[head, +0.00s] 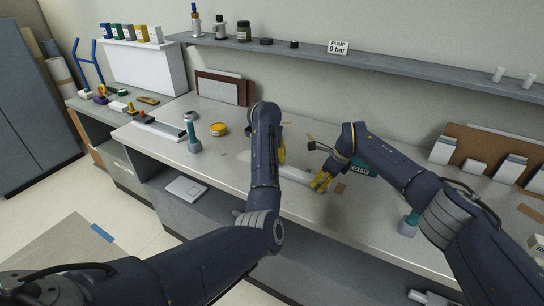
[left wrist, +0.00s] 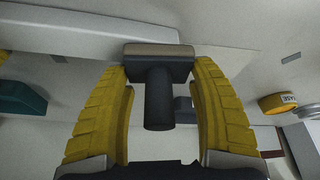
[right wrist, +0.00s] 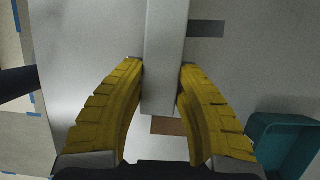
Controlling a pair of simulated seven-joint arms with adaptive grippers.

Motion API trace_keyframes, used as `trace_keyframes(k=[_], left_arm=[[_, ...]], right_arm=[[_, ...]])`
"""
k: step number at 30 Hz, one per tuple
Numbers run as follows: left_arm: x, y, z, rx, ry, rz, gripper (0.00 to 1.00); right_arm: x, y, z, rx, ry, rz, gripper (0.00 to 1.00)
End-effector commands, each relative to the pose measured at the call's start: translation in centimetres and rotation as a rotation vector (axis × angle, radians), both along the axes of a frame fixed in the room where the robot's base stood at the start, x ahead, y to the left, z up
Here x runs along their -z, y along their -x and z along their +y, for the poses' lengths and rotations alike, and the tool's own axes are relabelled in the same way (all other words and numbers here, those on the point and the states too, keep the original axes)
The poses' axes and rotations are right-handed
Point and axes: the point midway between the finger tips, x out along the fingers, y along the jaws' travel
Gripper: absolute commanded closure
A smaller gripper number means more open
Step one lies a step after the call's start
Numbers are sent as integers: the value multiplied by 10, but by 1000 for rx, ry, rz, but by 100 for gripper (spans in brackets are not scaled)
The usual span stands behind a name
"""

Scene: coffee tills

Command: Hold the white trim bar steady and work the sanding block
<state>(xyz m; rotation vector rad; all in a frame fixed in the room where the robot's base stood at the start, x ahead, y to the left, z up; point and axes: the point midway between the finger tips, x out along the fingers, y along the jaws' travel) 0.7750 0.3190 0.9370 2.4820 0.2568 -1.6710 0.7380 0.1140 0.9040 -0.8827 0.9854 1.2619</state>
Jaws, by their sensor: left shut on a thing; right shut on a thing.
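The white trim bar (head: 295,174) lies along the worktop in the head view. My right gripper (head: 322,181) is shut on its near end; in the right wrist view the yellow fingers press both sides of the bar (right wrist: 165,45). The sanding block (left wrist: 158,62), dark with a tan layer and a black handle, is between the fingertips of my left gripper (left wrist: 162,68), which is shut on it. In the left wrist view the block overlaps the bar (left wrist: 70,33); I cannot tell whether they touch. In the head view my left arm hides the block.
A teal item (right wrist: 282,142) is beside my right gripper. A yellow tin (head: 219,129) and a teal-handled tool (head: 191,135) stand left of my left arm. White boxes (head: 442,150) line the back right. A shelf (head: 370,66) with jars runs above the worktop.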

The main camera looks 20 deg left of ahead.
Motion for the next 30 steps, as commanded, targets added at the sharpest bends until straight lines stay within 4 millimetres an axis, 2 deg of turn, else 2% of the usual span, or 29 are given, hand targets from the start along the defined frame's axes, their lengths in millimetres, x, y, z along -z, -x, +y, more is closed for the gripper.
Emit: trace_keyframes(k=[8,18,30], left_arm=[[0,0,-4,0,0,-1,66],[2,3,-20,0,1,0,66],[4,3,-20,1,1,2,66]], right_arm=[[1,0,-1,0,1,0,100],[1,0,0,0,1,0,100],[1,0,0,0,1,0,100]])
